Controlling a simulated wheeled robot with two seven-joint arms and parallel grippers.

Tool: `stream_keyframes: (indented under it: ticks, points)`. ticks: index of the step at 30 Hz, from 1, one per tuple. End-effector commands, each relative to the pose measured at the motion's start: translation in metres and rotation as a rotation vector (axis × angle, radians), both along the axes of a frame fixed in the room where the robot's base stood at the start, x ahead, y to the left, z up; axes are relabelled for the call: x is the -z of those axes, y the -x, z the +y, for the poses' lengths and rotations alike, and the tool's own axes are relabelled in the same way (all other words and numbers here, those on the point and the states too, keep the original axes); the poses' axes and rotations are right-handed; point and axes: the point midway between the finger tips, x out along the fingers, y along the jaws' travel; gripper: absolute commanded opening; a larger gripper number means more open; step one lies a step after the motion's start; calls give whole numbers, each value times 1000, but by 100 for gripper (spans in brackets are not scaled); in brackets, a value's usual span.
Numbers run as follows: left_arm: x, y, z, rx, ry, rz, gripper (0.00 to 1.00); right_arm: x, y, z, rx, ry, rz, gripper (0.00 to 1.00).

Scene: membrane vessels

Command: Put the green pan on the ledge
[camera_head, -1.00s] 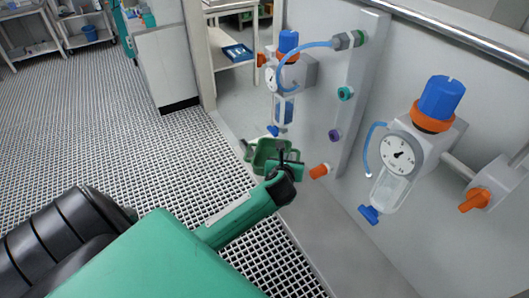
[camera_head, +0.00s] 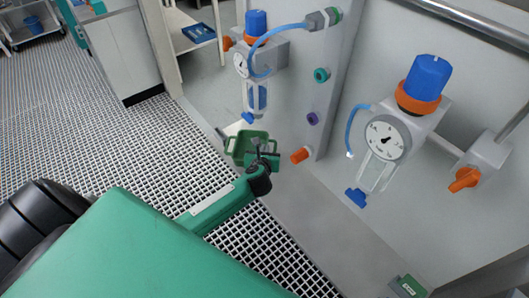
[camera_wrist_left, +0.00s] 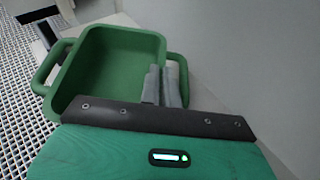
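The green pan (camera_head: 240,147) is a small open tray with side handles. It is held in the air near the far end of the grey ledge (camera_head: 335,225) that runs along the foot of the panel. My left gripper (camera_head: 262,160) is shut on the pan's near side. In the left wrist view the pan (camera_wrist_left: 110,62) looks empty, and the grey fingers (camera_wrist_left: 164,86) sit close together at its wall by the right handle. The exact grip is partly hidden. My right gripper is not in view.
A green block (camera_head: 408,286) sits at the lower right. The middle of the ledge looks clear. A grated floor (camera_head: 90,110) lies left.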

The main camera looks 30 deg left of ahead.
Motion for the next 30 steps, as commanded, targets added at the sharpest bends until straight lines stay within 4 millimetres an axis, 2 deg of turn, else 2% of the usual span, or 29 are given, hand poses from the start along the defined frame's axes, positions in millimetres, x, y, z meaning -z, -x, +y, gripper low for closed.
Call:
stream_keyframes:
  ticks: [3,14,18,30]
  points:
    - [10,-1,0,1,-3,-2,0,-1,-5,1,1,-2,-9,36]
    - [14,-1,0,1,-1,-3,0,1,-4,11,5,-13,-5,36]
    - [15,0,0,1,0,-1,25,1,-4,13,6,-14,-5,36]
    - [12,3,-2,1,0,0,25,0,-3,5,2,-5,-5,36]
